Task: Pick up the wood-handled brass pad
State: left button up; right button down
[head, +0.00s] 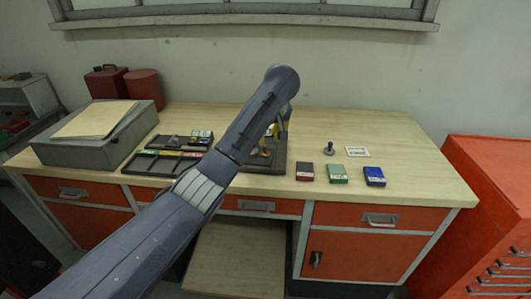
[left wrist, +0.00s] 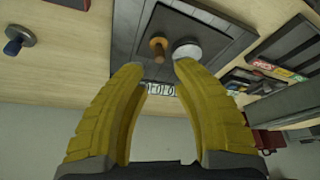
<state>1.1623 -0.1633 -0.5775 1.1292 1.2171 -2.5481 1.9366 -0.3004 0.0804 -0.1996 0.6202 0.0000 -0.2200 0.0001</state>
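The wood-handled brass pad (left wrist: 158,46) shows in the left wrist view as a brass disc with a short wooden handle. It stands on a dark grey board (left wrist: 215,25), close to a pale silver disc (left wrist: 187,50). My left gripper (left wrist: 157,68) is open, its yellow fingers spread on either side of the pad's position in the picture, with nothing between them. I cannot tell the exact gap to the pad. In the head view my left arm covers most of the board; a bit of brass (head: 265,152) shows beside it. My right gripper is not in view.
A dark tray (head: 160,162) and grey case (head: 95,135) are left.

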aim_at(266, 146)
pick_arm(q)
jog(key=shift+x, duration=3.85)
jog(key=shift+c, duration=0.4)
grip_shut()
